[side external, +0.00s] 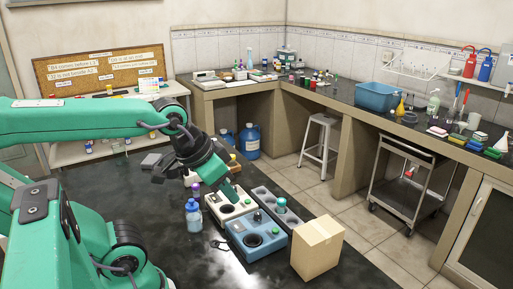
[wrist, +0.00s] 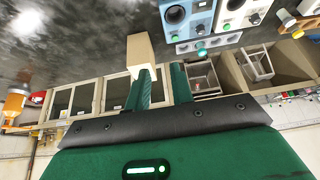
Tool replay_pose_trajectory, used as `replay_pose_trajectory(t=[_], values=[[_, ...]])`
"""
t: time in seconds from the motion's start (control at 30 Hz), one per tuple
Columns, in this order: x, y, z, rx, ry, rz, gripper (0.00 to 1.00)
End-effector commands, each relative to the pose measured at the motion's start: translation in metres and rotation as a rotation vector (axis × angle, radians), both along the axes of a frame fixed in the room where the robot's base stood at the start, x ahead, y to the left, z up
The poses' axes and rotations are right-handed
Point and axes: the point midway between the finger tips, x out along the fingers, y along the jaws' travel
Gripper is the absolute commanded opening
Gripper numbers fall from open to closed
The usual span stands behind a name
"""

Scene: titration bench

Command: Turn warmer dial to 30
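Two boxy devices stand side by side on the dark bench, one white (side external: 226,212) and one blue (side external: 240,246). Each has a dark round feature on top. I cannot tell for certain which is the warmer, and no dial number is readable. In the wrist view the blue device (wrist: 196,30) and the white device (wrist: 232,27) show at the top, beyond the fingertips. My gripper (side external: 232,193) is tilted down above the white device in the side view. In the wrist view my gripper (wrist: 163,86) has its two green fingers apart, with nothing between them.
A grey rack (side external: 262,191) with a teal-capped item stands behind the devices. Dark glasses lie in front. The bench front is mostly clear.

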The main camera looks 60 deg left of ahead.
Motion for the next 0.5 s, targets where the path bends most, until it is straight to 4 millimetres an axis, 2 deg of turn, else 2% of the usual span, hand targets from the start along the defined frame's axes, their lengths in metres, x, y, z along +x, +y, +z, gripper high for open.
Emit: replay_pose_trajectory(t=[0.03,0.1,0.27,0.5], values=[[0.001,0.001,0.0,-0.001,0.002,0.006,0.33],[0.004,0.003,0.001,-0.005,0.008,0.019,0.45],[0.015,0.011,0.003,-0.018,0.035,0.078,0.45],[0.046,0.037,0.005,-0.055,0.103,0.235,0.45]])
